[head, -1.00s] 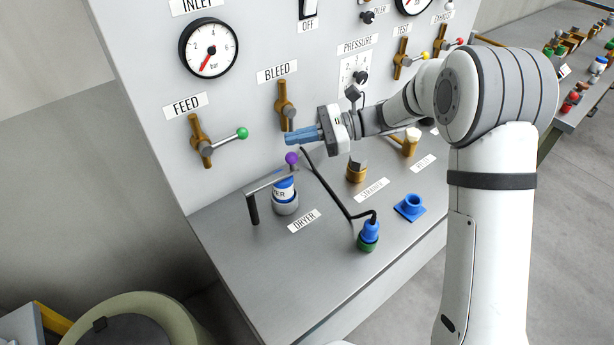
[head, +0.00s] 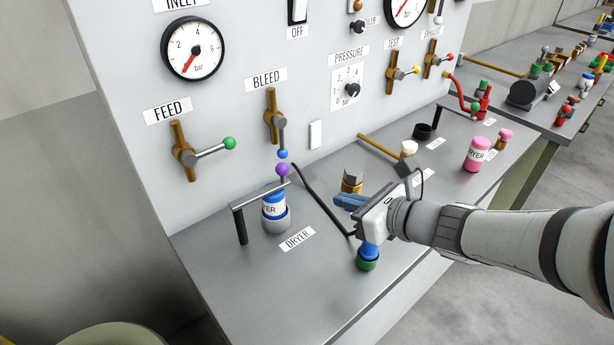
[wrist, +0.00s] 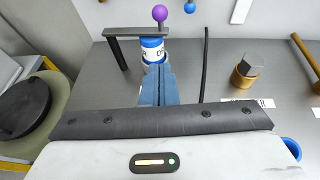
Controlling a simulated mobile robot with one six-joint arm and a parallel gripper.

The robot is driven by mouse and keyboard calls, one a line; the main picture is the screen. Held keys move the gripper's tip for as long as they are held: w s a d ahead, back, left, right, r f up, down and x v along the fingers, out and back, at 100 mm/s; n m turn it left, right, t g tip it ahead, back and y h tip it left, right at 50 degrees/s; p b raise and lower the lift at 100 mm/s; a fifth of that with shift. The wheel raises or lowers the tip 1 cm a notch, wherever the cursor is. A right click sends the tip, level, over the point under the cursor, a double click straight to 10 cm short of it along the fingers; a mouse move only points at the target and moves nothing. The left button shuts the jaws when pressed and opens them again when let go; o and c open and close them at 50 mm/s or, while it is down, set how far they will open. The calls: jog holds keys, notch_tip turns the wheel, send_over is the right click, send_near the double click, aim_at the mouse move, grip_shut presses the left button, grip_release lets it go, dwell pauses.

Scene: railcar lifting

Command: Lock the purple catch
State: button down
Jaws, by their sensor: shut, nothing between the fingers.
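The purple catch knob (head: 282,170) sits at the end of a grey bar (head: 258,196) beside the blue-and-white dryer canister (head: 274,204). The canister stands upright in a grey cup, and the bar crosses at its top from a dark post on the left. In the wrist view the purple ball (wrist: 160,13) shows above the canister (wrist: 153,48). My gripper (head: 338,201) has blue fingers, is shut and empty, and points left toward the canister from the right, apart from it in the head view. In the wrist view its fingertips (wrist: 157,68) overlap the canister's lower part.
A brass strainer (head: 352,182) stands behind the fingers. The bleed valve's blue-tipped lever (head: 282,153) hangs just above the purple knob. The bench's front left is clear.

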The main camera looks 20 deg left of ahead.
jog(key=a+p, duration=0.1)
jog(key=p, duration=0.2)
send_near(283, 176)
notch_tip(283, 176, down, 3)
jog(key=w+a, duration=0.2)
jog(key=a, duration=0.1)
jog(key=shift+w+a+r, duration=0.3)
jog(key=shift+w+a, duration=0.1)
jog(key=shift+a, duration=0.2)
